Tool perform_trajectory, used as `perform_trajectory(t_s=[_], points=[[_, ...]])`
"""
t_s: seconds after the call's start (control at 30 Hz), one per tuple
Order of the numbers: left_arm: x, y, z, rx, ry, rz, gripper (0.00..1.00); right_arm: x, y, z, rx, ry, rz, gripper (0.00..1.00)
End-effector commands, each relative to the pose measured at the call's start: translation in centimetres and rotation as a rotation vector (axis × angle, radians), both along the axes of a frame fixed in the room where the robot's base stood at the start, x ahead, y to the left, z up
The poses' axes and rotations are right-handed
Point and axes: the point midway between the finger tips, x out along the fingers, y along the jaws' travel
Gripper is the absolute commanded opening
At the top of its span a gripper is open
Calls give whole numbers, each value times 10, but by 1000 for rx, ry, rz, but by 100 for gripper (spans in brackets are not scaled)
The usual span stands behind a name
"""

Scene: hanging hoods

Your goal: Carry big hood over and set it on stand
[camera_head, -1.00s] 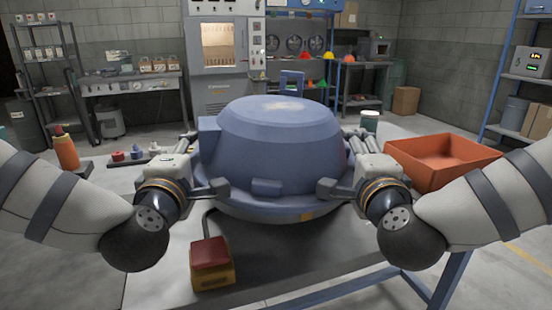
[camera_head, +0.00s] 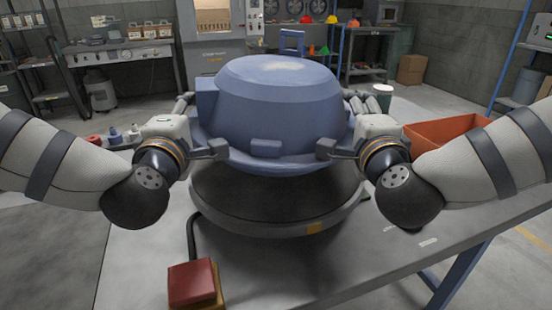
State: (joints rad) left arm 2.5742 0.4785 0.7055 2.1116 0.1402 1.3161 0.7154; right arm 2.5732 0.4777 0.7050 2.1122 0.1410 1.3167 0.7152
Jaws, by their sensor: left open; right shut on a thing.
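The big hood (camera_head: 280,112) is a blue dome with a wide brim, held roughly level in the middle of the view. Below it is a dark grey round stand (camera_head: 235,213) with a yellow-orange mark on its rim; the hood's brim hides its top. My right gripper (camera_head: 330,149) is shut on the hood's right front side. My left gripper (camera_head: 215,149) is open at the hood's left front side, its fingers close to the brim. Whether its fingers touch the hood, I cannot tell.
The grey table (camera_head: 135,250) carries the stand and a red-topped box (camera_head: 193,283) in front of it. Small red and blue items stand behind my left gripper. An orange bin (camera_head: 450,132) is at the right. Shelves and a workbench line the back wall.

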Motion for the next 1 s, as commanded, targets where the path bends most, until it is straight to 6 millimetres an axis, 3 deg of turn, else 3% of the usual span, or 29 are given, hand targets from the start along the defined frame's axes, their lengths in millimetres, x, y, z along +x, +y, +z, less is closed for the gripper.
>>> perform_trajectory(t_s=[0.03,1.0], points=[[-2,-8,0,4,0,-22,50,0,5,4,3,-10,13,50],[-2,-4,-42,3,5,-21,50,0,2,-38,3,-6,11,50]])
